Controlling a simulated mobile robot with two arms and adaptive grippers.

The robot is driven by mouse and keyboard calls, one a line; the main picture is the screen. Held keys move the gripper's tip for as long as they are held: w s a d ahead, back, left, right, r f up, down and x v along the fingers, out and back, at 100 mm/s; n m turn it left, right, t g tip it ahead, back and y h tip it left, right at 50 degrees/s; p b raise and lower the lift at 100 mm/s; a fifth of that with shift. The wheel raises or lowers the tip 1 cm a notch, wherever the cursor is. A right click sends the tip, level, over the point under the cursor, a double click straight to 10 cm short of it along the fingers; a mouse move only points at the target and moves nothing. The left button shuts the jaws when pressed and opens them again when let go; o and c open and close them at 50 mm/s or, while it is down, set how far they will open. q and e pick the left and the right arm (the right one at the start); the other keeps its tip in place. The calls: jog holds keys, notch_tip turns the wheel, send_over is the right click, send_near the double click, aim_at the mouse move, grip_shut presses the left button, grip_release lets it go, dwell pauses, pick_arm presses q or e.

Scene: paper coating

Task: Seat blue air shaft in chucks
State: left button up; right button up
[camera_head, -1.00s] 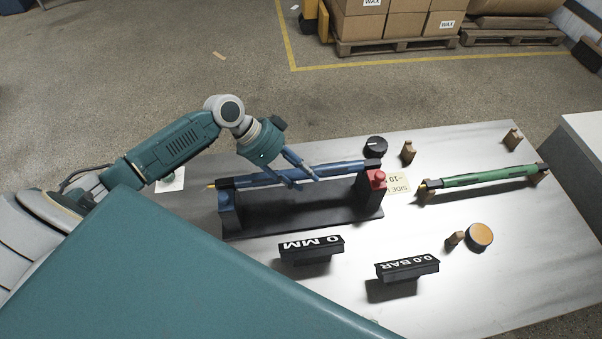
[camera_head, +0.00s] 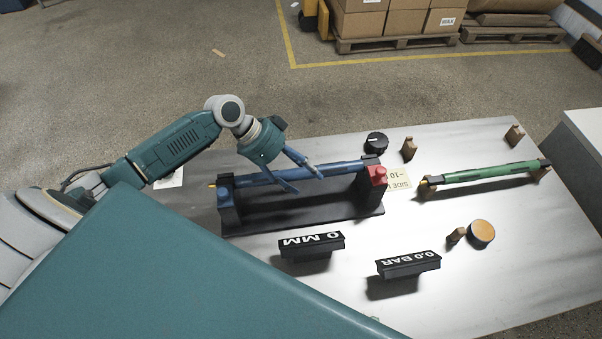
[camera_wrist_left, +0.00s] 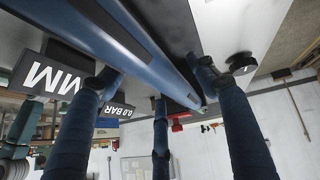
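The blue air shaft (camera_head: 340,168) lies across the black stand, its gold tip at the left. Its ends sit at the dark left chuck (camera_head: 229,199) and the right chuck (camera_head: 371,166); full seating is hard to tell. My left gripper (camera_head: 309,185) is at the shaft's middle with its blue fingers spread apart on either side. In the left wrist view the shaft (camera_wrist_left: 135,52) runs diagonally between the open fingers. My right gripper is not in view.
A green shaft (camera_head: 490,173) rests on wooden supports at the right. A red button (camera_head: 377,175) is beside the right chuck. A black knob (camera_head: 376,141) stands behind. Two displays, "0 MM" (camera_head: 311,246) and "0.0 BAR" (camera_head: 408,264), and an orange-topped disc (camera_head: 481,232) are in front.

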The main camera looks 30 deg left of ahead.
pick_arm(q)
jog(key=shift+s+f, duration=0.1)
jog(key=shift+f, duration=0.05)
jog(key=v, duration=1.2)
dwell(0.4)
